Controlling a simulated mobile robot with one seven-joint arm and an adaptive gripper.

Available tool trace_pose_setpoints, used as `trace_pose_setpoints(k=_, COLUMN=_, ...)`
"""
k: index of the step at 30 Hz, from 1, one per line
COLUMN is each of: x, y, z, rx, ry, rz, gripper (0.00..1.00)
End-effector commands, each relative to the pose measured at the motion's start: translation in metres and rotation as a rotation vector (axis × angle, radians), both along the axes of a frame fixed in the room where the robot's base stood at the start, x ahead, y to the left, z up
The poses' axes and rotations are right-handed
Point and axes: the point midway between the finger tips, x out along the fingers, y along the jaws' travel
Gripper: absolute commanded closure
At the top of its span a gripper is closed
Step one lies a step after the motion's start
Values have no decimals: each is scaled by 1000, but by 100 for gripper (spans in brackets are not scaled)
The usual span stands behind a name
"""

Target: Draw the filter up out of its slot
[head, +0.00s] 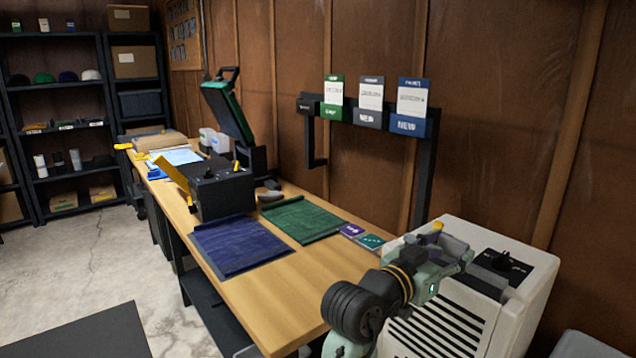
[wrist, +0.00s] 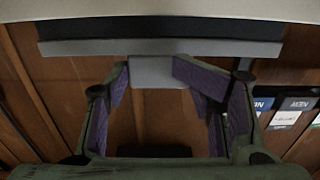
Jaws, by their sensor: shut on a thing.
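The white machine (head: 470,290) with black front louvres stands at the lower right in the head view; its pale edge (wrist: 160,9) crosses the top of the wrist view. My gripper (head: 446,252) is at the near left part of the machine's top. In the wrist view my gripper (wrist: 152,74), with purple inner pads, is shut on a small grey tab (wrist: 160,72). The tab joins a grey strip, which I take for the filter (wrist: 100,48), below a dark band. The slot is hidden; I cannot tell how far the filter sits in it.
A black knob panel (head: 502,262) is on the machine's top, right of my gripper. The workbench (head: 285,285) with blue (head: 240,245) and green (head: 300,218) cloths is to the left. A wall rack (head: 425,165) with cards stands behind.

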Motion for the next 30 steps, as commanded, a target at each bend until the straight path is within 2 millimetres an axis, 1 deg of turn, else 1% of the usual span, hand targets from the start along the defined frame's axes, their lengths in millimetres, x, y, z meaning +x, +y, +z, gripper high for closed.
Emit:
trace_pose_setpoints(k=1, x=0, y=0, z=10, rx=0, ry=-1, rz=1, gripper=75)
trace_pose_setpoints(k=3, x=0, y=0, z=17, rx=0, ry=-1, rz=1, gripper=75)
trace_pose_setpoints(k=15, x=0, y=0, z=57, rx=0, ry=-1, rz=1, gripper=75)
trace_pose_setpoints(k=18, x=0, y=0, z=63, rx=0, ry=-2, rz=1, gripper=75)
trace_pose_setpoints(k=30, x=0, y=0, z=103, rx=0, ry=-4, rz=1, gripper=75)
